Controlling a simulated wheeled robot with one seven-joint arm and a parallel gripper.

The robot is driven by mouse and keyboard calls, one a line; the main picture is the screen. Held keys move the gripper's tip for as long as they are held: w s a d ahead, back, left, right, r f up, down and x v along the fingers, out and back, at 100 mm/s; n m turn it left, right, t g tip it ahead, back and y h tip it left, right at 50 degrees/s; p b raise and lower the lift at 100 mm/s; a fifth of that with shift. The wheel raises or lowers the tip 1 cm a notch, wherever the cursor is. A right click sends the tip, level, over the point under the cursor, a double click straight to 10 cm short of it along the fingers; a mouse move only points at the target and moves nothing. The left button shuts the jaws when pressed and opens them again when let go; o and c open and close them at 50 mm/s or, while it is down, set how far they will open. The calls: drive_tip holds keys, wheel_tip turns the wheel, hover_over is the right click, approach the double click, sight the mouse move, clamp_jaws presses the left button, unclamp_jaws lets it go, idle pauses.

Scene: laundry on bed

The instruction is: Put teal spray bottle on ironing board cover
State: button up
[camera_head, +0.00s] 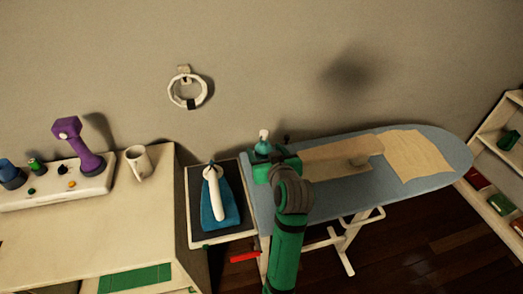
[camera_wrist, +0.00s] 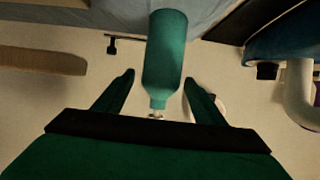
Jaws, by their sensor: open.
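The teal spray bottle (camera_head: 263,147) has a white nozzle and is upright at the left end of the blue-grey ironing board cover (camera_head: 437,147). In the wrist view the bottle (camera_wrist: 165,55) appears upside down, its base meeting the blue-grey cover (camera_wrist: 185,5). My gripper (camera_head: 275,164) is at the bottle in the head view, hiding its lower part. In the wrist view my gripper (camera_wrist: 159,80) is open, with one finger on each side of the bottle's upper part and visible gaps between.
Beige cloth (camera_head: 411,158) and a wooden-coloured piece (camera_head: 335,157) lie on the board. A blue iron (camera_head: 219,202) with a white handle rests on a stand to the left. A side table (camera_head: 70,232) holds a mug (camera_head: 139,163) and a purple object (camera_head: 80,145). Shelves (camera_head: 480,195) stand at right.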

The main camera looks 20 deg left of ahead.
drive_tip(key=v, duration=1)
drive_tip(key=shift+s, duration=0.15)
